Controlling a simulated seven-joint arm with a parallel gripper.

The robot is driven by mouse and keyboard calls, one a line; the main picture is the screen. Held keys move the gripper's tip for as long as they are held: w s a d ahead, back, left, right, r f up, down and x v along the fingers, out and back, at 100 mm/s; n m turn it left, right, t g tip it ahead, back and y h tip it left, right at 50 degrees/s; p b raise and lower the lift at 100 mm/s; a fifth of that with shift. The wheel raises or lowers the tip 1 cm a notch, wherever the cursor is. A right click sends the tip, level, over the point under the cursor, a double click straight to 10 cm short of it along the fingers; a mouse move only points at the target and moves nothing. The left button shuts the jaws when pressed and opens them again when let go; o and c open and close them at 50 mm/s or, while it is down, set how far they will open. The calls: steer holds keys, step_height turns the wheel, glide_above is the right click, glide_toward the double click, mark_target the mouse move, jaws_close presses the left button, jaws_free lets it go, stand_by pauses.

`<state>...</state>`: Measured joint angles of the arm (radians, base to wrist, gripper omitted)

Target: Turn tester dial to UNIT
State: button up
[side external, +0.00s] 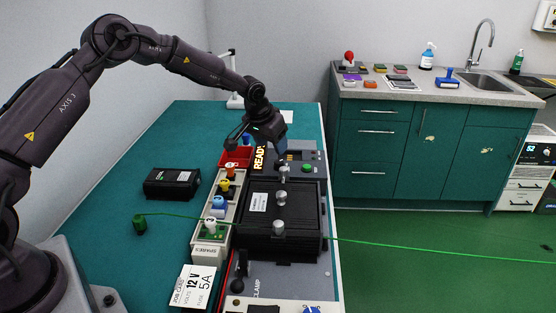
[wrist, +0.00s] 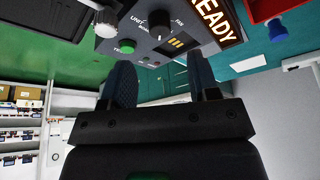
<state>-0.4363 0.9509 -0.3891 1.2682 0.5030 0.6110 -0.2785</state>
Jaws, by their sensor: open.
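The tester panel (side external: 317,158) is a grey box at the far end of the bench row. In the wrist view its dial (wrist: 157,21) is a round black knob with a white mark at its lower edge. The UNIT label (wrist: 136,20) is left of the knob and FAN (wrist: 177,21) is right of it. The mark points at neither word clearly. My gripper (wrist: 162,75) is open and empty, its fingertips apart from the knob. In the side view my gripper (side external: 281,154) hangs over the panel and hides the dial.
A green TEST button (wrist: 126,46) and a lit READY display (wrist: 216,21) flank the dial. A red bin (side external: 231,158) and a strip of coloured pegs (side external: 224,185) lie left. A green cable (side external: 420,250) crosses.

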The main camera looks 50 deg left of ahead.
mark_target(279, 161)
steer(key=x, duration=0.7)
steer(key=shift+f, duration=0.15)
steer(key=c, duration=0.9)
